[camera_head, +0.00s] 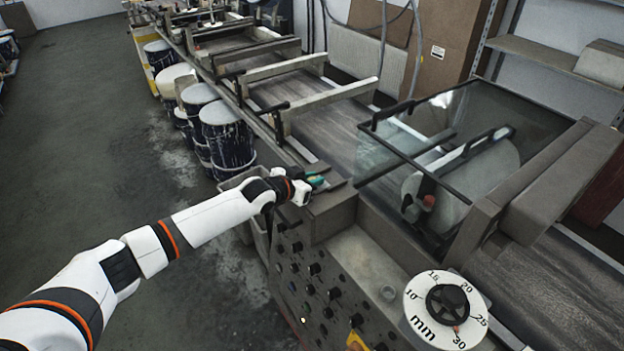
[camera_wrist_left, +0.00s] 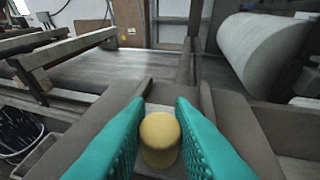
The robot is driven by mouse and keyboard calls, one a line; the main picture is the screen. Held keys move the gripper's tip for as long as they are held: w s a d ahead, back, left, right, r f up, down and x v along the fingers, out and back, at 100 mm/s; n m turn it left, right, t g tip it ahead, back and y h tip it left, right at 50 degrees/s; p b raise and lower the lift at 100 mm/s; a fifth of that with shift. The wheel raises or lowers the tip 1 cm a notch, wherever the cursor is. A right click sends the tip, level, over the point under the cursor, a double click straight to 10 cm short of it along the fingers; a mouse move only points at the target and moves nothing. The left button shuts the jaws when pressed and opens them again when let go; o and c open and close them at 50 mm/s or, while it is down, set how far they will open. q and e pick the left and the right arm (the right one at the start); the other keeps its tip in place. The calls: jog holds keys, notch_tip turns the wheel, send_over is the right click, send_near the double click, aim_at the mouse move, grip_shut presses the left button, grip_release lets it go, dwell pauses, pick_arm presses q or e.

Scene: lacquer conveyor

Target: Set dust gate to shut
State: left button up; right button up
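My left gripper (camera_head: 318,180) reaches over the edge of the machine from the left in the head view. In the left wrist view its two teal fingers (camera_wrist_left: 160,125) stand on either side of a yellow rounded knob (camera_wrist_left: 160,140). The fingers are very close to the knob's sides; I cannot tell whether they touch or clamp it. The knob is hidden in the head view. No label shows whether this knob belongs to the dust gate, and no gate position can be read. My right gripper is not in view.
A control panel (camera_head: 322,290) with several black knobs and a round mm dial (camera_head: 446,308) are at the front. A glass guard (camera_head: 470,120) covers a roller at right. Paint-stained drums (camera_head: 226,135) stand left of the conveyor (camera_head: 330,130).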

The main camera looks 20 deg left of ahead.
aim_at(326, 181)
pick_arm(q)
grip_shut()
jog(key=shift+w+d+f+b, duration=0.15)
jog(key=shift+w+b, duration=0.05)
jog(key=shift+b, duration=0.1)
jog(key=w+d+b, duration=0.2)
jog(key=w+b, duration=0.1)
jog(key=shift+d, duration=0.2)
jog(key=shift+w+d, duration=0.15)
jog(key=shift+w, duration=0.05)
jog(key=shift+r, duration=0.25)
jog(key=shift+o, duration=1.4)
grip_release()
jog(key=o, duration=0.4)
jog(key=shift+d, duration=0.1)
jog(key=shift+c, duration=0.2)
jog(key=shift+f, duration=0.1)
